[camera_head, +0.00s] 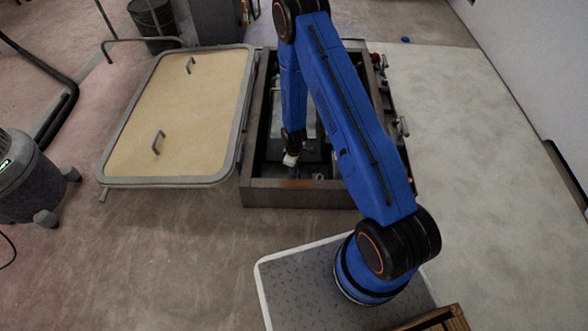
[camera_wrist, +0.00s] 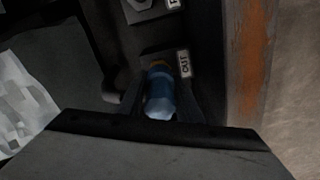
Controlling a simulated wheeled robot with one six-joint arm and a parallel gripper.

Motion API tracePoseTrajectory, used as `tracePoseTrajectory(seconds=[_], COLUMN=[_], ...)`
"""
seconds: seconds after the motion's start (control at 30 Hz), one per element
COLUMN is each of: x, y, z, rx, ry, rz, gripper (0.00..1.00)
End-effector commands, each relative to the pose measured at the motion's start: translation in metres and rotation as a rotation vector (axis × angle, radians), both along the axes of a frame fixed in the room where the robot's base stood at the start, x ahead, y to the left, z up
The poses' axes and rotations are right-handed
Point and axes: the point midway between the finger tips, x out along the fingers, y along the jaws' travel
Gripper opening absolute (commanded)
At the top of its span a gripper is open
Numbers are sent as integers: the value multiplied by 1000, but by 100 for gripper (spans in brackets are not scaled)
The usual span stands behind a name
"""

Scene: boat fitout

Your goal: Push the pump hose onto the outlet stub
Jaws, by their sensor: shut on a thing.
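My gripper (camera_wrist: 161,98) is shut on the blue pump hose (camera_wrist: 160,92) in the wrist view, one finger on each side of it. In the head view my gripper (camera_head: 291,158) is down inside the open floor hatch; the hose and stub cannot be made out there.
The hatch frame (camera_head: 290,194) has raised rusty walls; one wall (camera_wrist: 245,60) stands close to the right of my gripper. The opened hatch lid (camera_head: 185,120) with two handles lies to the left. Another labelled fitting (camera_wrist: 145,8) is beyond the stub. A grey canister (camera_head: 32,178) stands far left.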

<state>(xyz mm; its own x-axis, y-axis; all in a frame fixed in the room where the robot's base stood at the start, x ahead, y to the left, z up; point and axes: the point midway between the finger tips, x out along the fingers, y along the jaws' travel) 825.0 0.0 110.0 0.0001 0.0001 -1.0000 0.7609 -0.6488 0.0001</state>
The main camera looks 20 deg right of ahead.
Motion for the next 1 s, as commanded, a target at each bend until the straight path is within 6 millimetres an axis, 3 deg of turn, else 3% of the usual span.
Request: tracePoseTrajectory(seconds=[1.0], x=[0], y=[0], z=[-29], rx=[0], ry=[0], rz=[0], gripper=[7])
